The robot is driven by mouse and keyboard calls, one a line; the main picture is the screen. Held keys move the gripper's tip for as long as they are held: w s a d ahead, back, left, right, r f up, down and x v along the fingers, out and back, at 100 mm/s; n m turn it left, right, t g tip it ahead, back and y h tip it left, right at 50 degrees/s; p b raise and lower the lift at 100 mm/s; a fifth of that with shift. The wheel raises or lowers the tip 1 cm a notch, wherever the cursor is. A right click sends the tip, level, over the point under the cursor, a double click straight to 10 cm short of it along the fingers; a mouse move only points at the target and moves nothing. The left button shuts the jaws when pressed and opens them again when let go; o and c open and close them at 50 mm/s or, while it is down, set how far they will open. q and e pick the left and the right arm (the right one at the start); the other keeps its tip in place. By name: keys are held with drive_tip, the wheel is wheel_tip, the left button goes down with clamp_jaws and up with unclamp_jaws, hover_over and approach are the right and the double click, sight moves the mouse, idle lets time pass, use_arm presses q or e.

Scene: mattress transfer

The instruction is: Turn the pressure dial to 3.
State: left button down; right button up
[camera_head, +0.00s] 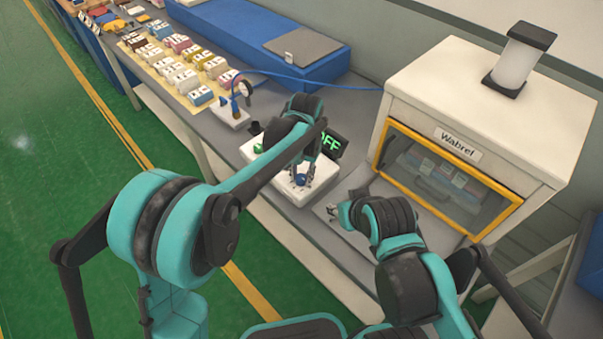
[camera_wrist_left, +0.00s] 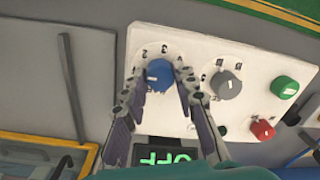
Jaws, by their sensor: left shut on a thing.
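The blue pressure dial (camera_wrist_left: 159,74) sits on a white control panel (camera_wrist_left: 205,50), with small printed numerals around its far side. A 2 and a 3 seem readable; the pointer's direction is not clear. My left gripper (camera_wrist_left: 157,84) has one finger on each side of the dial and is shut on it. In the head view the dial (camera_head: 300,179) shows just below my left gripper (camera_head: 303,176), whose arm covers part of the panel (camera_head: 284,192). A display (camera_head: 331,145) reads OFF in green. My right gripper (camera_head: 334,212) hangs right of the panel; its fingers are too small to judge.
A grey knob (camera_wrist_left: 226,85), a green button (camera_wrist_left: 284,87) and a red button (camera_wrist_left: 263,129) share the panel. A white Wabrel cabinet (camera_head: 490,90) with a yellow-framed window stands right. A gauge (camera_head: 244,88), small boxes and a blue mattress-like block (camera_head: 250,40) lie further back.

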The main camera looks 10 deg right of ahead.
use_arm(q)
drive_tip(key=m+p, duration=0.1)
drive_tip(key=m, duration=0.3)
drive_tip(key=shift+m, duration=0.3)
drive_tip(key=m+p, duration=0.1)
drive_tip(key=m, duration=0.3)
drive_tip(key=shift+m, duration=0.3)
drive_tip(key=m, duration=0.4)
drive_tip(key=shift+m+h+p, duration=0.3)
drive_tip(key=shift+m+p, duration=0.15)
drive_tip(key=shift+m, duration=1.75)
drive_tip(key=c, duration=1.2)
unclamp_jaws()
